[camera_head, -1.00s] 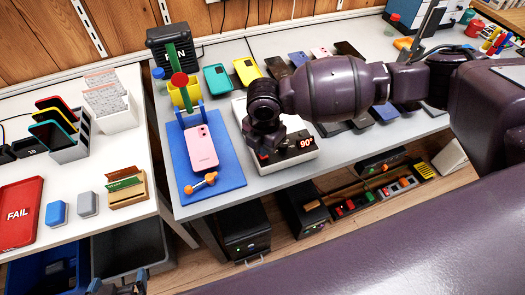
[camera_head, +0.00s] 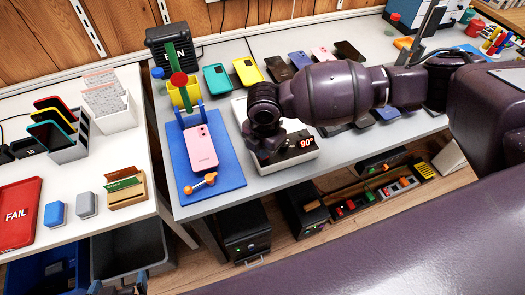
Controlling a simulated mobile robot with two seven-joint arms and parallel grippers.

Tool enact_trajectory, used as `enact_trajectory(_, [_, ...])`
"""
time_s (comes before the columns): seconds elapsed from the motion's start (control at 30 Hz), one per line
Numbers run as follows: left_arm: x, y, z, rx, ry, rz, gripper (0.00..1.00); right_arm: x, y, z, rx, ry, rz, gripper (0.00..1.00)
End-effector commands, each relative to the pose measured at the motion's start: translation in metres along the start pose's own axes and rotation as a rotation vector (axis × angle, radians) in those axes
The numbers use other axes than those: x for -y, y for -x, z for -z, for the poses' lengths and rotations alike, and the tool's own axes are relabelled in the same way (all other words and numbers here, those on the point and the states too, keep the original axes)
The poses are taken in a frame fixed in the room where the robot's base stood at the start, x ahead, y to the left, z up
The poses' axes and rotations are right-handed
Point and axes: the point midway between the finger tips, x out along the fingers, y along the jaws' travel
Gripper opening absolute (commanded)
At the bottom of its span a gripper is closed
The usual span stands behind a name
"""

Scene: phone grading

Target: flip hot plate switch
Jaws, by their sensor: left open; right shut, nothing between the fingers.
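The hot plate (camera_head: 303,157) is a pale box on the grey bench, with a dark front panel and a lit red-and-white "90°" display (camera_head: 306,142). My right gripper (camera_head: 263,156) points down at the front left of the hot plate, beside the display. It is shut with nothing in it. My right wrist and forearm cover much of the plate's top, and the switch is hidden or too small to make out. I cannot tell whether the fingertips touch the panel. My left gripper (camera_head: 121,287) shows only partly at the bottom edge, open and away from the hot plate.
A blue mat (camera_head: 227,172) with a pink phone (camera_head: 201,147) and an orange-ended tool (camera_head: 201,184) lies left of the hot plate. Several phones lie behind and right of it. A red FAIL tray (camera_head: 18,214) is on the white table at left.

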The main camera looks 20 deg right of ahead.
Motion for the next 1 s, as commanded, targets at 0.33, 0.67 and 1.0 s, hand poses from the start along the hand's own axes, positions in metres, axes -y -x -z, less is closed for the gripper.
enact_trajectory(0.33, [-0.0003,-0.0008,-0.0025,0.004,0.000,0.000,1.00,0.0002,-0.0048,0.0002,0.000,0.000,0.001,0.00])
enact_trajectory(0.67, [-0.0005,-0.0013,-0.0039,0.005,0.000,-0.001,1.00,0.0002,-0.0089,0.0002,-0.001,0.000,0.001,0.00])
enact_trajectory(1.0, [0.0003,0.0011,0.0040,-0.006,0.000,0.000,1.00,0.0002,-0.0024,0.0000,0.001,0.000,-0.001,0.00])
